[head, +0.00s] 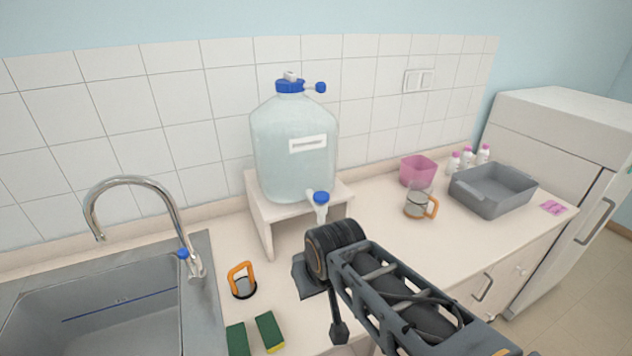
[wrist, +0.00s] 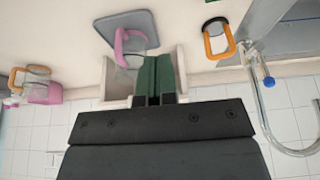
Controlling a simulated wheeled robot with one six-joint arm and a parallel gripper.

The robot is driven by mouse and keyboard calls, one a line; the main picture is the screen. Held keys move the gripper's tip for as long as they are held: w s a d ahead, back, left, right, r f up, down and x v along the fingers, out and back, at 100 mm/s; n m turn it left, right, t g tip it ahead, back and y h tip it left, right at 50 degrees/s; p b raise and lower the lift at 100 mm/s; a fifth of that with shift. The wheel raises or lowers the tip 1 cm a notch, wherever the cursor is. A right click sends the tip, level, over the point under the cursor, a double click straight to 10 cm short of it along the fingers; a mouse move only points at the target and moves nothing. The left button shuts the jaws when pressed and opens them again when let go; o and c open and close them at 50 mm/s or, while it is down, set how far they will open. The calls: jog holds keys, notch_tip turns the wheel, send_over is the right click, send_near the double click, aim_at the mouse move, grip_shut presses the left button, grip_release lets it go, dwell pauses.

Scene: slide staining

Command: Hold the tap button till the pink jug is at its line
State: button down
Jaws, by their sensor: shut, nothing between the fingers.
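The large water container (head: 293,150) stands on a white stand (head: 262,215). Its tap has a blue button (head: 321,197) at the lower front, just beyond my arm in the head view. The pink-handled jug (wrist: 121,48) is in the wrist view, by the stand and beside my fingers; my arm hides it in the head view. Its line and water level cannot be made out. My gripper (wrist: 157,68) is shut and empty, its green fingers together in front of the stand. The tap button is not visible in the wrist view, so contact cannot be told.
An orange-handled jug (head: 242,280) stands near the sink (head: 130,310), with green sponges (head: 269,331) in front. Another orange-handled jug (head: 419,204), a pink container (head: 418,170), white bottles (head: 467,157) and a grey tray (head: 492,190) stand at right.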

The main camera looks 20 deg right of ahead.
jog(key=w+d+r+m+g+p, duration=0.2)
jog(key=w+d+r+m+p, duration=0.1)
jog(key=w+r+m, duration=0.8)
notch_tip(320, 180, up, 11)
jog(key=m+g+p, duration=0.2)
jog(key=m, duration=0.5)
send_over(321, 195)
jog(key=shift+s+a, duration=0.1)
jog(key=shift+a, duration=0.1)
jog(key=shift+r, duration=0.1)
jog(key=f, duration=1.4)
jog(key=shift+d, duration=0.2)
